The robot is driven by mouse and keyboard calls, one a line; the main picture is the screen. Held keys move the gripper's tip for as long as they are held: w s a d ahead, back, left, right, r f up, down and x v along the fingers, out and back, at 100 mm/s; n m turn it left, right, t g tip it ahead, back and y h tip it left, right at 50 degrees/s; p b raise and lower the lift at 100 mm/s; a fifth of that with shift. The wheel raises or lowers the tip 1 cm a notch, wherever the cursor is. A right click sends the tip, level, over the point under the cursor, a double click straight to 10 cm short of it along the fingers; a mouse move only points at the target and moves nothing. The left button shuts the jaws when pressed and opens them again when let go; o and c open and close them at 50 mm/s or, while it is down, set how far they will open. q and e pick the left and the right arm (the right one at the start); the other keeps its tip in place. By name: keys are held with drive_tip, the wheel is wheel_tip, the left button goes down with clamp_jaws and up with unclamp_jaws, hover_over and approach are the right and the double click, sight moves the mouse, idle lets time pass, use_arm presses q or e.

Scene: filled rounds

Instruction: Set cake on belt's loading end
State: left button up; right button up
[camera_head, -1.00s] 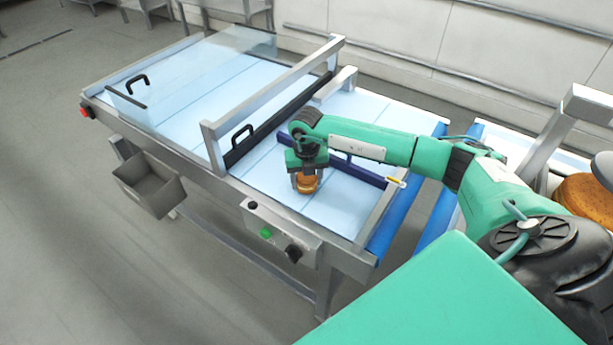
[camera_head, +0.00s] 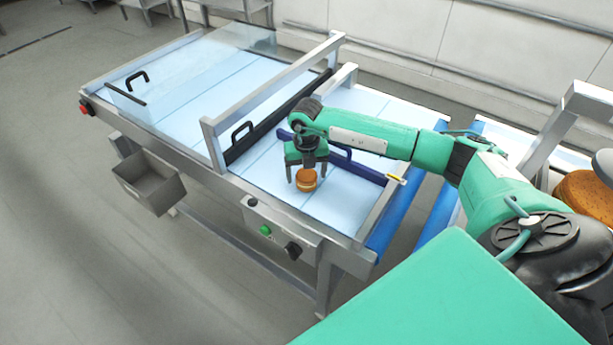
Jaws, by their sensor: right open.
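A small round orange-brown cake (camera_head: 306,181) with a pale band rests on the light blue belt (camera_head: 340,205) at its near end, on the near side of the metal frame. My right gripper (camera_head: 306,174) is over the cake, pointing down. Its fingers are open, one on each side of the cake, with a gap showing at the left finger. My left gripper is not in view.
A metal gantry (camera_head: 270,95) with a black handle and a clear guard (camera_head: 190,75) cover the farther belt. A dark blue bar (camera_head: 355,168) lies behind the gripper. A control box (camera_head: 280,235) and a grey bin (camera_head: 150,182) hang along the side. More brown cake shows at far right (camera_head: 587,196).

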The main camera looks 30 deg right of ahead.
sight(306, 173)
wheel_tip(306, 173, up, 10)
drive_tip(key=b, duration=0.2)
drive_tip(key=shift+r, duration=0.25)
